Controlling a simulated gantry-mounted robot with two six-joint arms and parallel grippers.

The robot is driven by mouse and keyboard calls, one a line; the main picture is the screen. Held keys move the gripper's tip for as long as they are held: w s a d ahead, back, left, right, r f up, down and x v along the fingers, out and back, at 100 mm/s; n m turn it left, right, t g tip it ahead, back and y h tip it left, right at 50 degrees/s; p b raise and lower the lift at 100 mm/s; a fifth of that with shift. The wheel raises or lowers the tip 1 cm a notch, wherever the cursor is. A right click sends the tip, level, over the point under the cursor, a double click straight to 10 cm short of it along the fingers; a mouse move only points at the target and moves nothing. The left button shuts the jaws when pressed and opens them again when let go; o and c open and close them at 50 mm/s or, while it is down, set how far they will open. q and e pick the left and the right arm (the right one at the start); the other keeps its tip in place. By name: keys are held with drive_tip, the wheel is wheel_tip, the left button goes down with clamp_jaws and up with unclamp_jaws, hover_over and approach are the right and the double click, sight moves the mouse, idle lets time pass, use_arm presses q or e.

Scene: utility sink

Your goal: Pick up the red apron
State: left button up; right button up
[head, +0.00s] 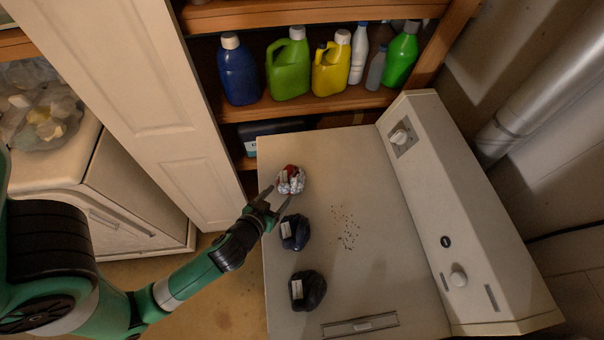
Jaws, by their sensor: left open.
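A small crumpled red bundle with a silvery-white part (291,180) lies on the white appliance top, near its left edge; I take it to be the red apron. My left gripper (275,199) is open, its fingertips at the near left side of this bundle. I cannot tell whether the fingers touch it. A dark blue bundle with a white label (295,232) lies just below the gripper, and a black bundle with a white label (307,290) lies further down. My right gripper is not in view.
The appliance top (370,190) is clear on its right apart from dark specks (345,228). A raised control panel (450,220) bounds it on the right. A shelf with several bottles (290,65) stands behind. A white door (140,90) stands at left.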

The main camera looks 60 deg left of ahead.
sight(295, 175)
use_arm(q)
drive_tip(key=x, duration=0.3)
drive_tip(key=p+x, duration=0.1)
drive_tip(key=x, duration=0.2)
drive_tip(key=shift+w+a+r, duration=0.1)
drive_tip(key=shift+w+a, duration=0.1)
drive_tip(key=shift+w, duration=0.15)
drive_tip(key=shift+w+a, duration=0.15)
drive_tip(key=shift+w, duration=0.05)
drive_tip(key=x, duration=0.2)
drive_tip(key=p+x, duration=0.1)
drive_tip(key=x, duration=0.1)
drive_tip(key=shift+w+a+r, duration=0.1)
drive_tip(key=shift+r, duration=0.2)
drive_tip(key=shift+w+a+f, duration=0.2)
drive_tip(key=shift+w+f, duration=0.05)
drive_tip(key=shift+w, duration=0.05)
clamp_jaws()
